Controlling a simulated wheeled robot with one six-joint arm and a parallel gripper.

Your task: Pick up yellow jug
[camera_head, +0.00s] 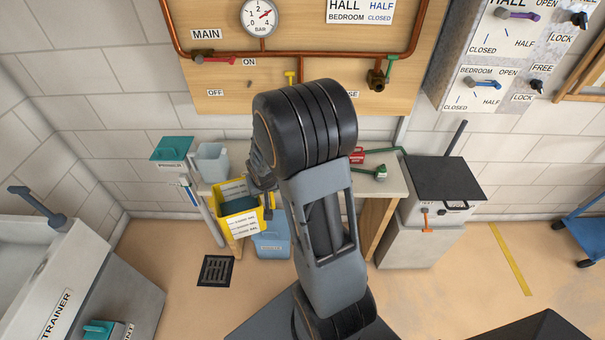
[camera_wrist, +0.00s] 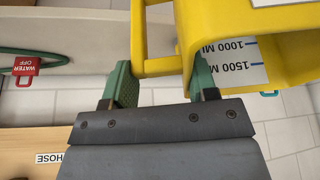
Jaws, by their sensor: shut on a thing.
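The yellow jug (camera_head: 235,206), with white measuring labels, is at the left front of the bench in the head view, tilted a little in the picture. I cannot tell whether it touches the bench. Its handle and body (camera_wrist: 297,65) fill the upper right of the wrist view, with 1000 and 1500 ML marks showing. My gripper (camera_wrist: 162,72) has its green fingers on either side of the yellow handle and is shut on it. In the head view my gripper (camera_head: 264,190) is at the jug's right side, partly hidden by my arm.
A grey-blue container (camera_head: 212,162) stands behind the jug. A blue canister (camera_head: 271,241) is below it. The bench (camera_head: 393,178) carries a red tag (camera_head: 356,155) and a green hose fitting (camera_head: 372,172). A dark-lidded box (camera_head: 447,183) stands right. A floor drain (camera_head: 216,270) lies front left.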

